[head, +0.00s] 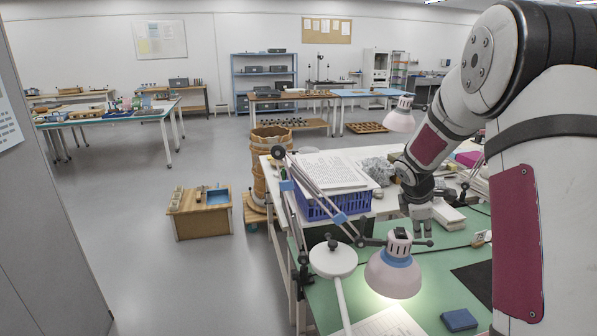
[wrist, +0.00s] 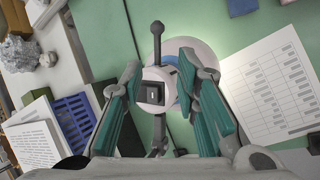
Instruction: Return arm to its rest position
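My arm reaches down from the right side of the head view, with my gripper (head: 418,220) above the green-topped workbench (head: 440,285). In the wrist view my gripper (wrist: 160,72) shows two teal-padded fingers spread wide apart. Nothing is held between them. A pale desk lamp (wrist: 172,88) with a dark jointed arm shows beyond and between the fingers; the gap to it is hard to judge. In the head view the lit lamp (head: 393,272) stands just below and in front of my gripper.
A blue block (head: 459,320) and printed sheet (wrist: 275,88) lie on the bench. Open floor (head: 150,270) lies left.

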